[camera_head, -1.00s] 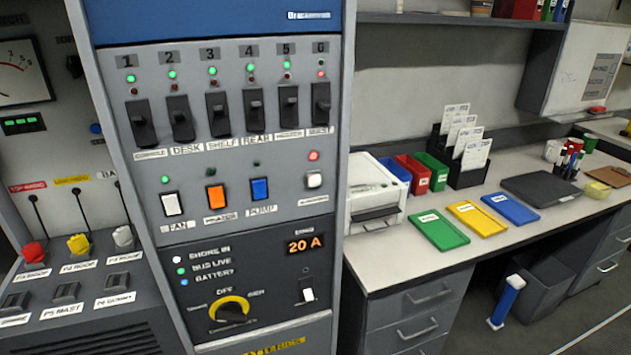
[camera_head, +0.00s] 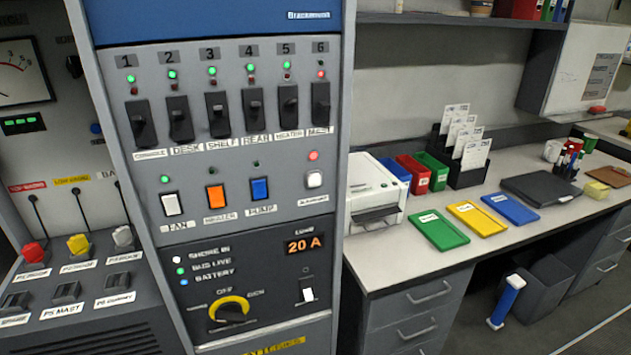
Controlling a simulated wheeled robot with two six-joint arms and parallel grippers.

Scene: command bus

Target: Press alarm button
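The grey control panel (camera_head: 290,205) fills the left-centre of the head view. A white rocker button (camera_head: 314,180) sits at the right end of its lower switch row, with a red lamp (camera_head: 313,156) lit above it. The label below the white button is too blurred to read for certain; it may say alarm. To its left are a white FAN switch (camera_head: 172,204), an orange HEATER switch (camera_head: 215,197) and a blue PUMP switch (camera_head: 260,189). Neither of my grippers shows in the view.
Numbered black breakers (camera_head: 220,116) line the panel top. A rotary knob (camera_head: 229,311) and a small white toggle (camera_head: 308,295) are below. A desk (camera_head: 400,262) with a printer (camera_head: 375,198), trays and a laptop stands right. A blue-handled object (camera_head: 507,300) stands on the floor.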

